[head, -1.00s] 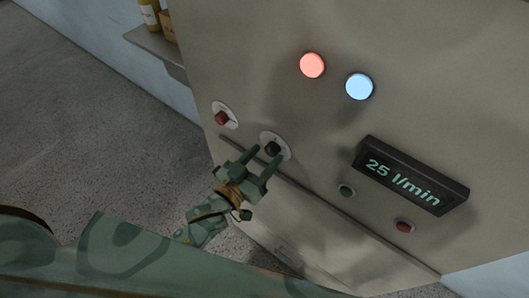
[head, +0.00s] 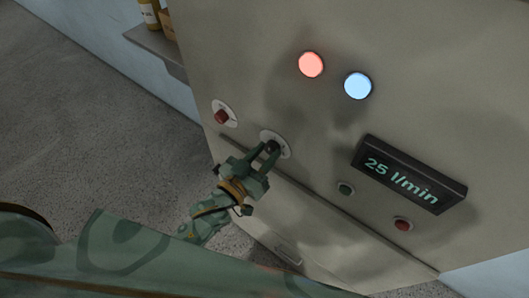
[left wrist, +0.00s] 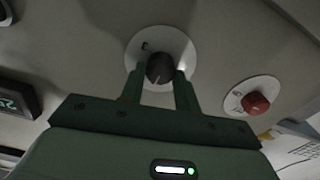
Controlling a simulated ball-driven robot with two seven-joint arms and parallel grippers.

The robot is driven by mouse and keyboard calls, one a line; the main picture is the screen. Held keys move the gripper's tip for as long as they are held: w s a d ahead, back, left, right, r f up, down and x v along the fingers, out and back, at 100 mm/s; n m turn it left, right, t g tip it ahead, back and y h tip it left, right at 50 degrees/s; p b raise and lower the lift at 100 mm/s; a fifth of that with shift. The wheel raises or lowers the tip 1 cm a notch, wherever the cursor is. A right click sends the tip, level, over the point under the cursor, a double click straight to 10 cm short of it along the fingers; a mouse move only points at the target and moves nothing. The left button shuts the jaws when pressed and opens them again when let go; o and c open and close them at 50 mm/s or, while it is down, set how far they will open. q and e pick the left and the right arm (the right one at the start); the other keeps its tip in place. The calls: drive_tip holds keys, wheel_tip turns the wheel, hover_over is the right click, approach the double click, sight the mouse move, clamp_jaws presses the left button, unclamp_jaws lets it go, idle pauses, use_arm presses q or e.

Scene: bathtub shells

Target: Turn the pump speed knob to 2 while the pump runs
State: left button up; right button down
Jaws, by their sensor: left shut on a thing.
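The dark knob (head: 272,147) sits on a white round plate low on the beige panel. My left gripper (head: 267,157) is shut on this knob, one finger on each side. In the left wrist view the dark knob (left wrist: 160,69) shows a pale pointer line directed downward, between the fingers of my left gripper (left wrist: 160,80). Marks on its white plate (left wrist: 146,46) are partly hidden and too small to read. The display (head: 411,175) reads 25 l/min. My right gripper is not in view.
A red knob (head: 222,117) on its own white plate is left of the dark one. A green button (head: 345,189) and a red button (head: 402,224) flank the display's lower side. A red lamp (head: 311,64) and a blue lamp (head: 358,86) glow above. A shelf (head: 155,45) holds bottles.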

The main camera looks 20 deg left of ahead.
use_arm(q)
drive_tip(key=shift+m+p, duration=0.35)
drive_tip(key=shift+m, duration=0.75)
drive_tip(key=m, duration=0.2)
drive_tip(key=shift+m, duration=0.4)
drive_tip(key=m, duration=0.4)
drive_tip(key=shift+d, duration=0.1)
drive_tip(key=shift+m, duration=0.9)
drive_tip(key=o, duration=1)
drive_tip(key=shift+s, duration=0.15)
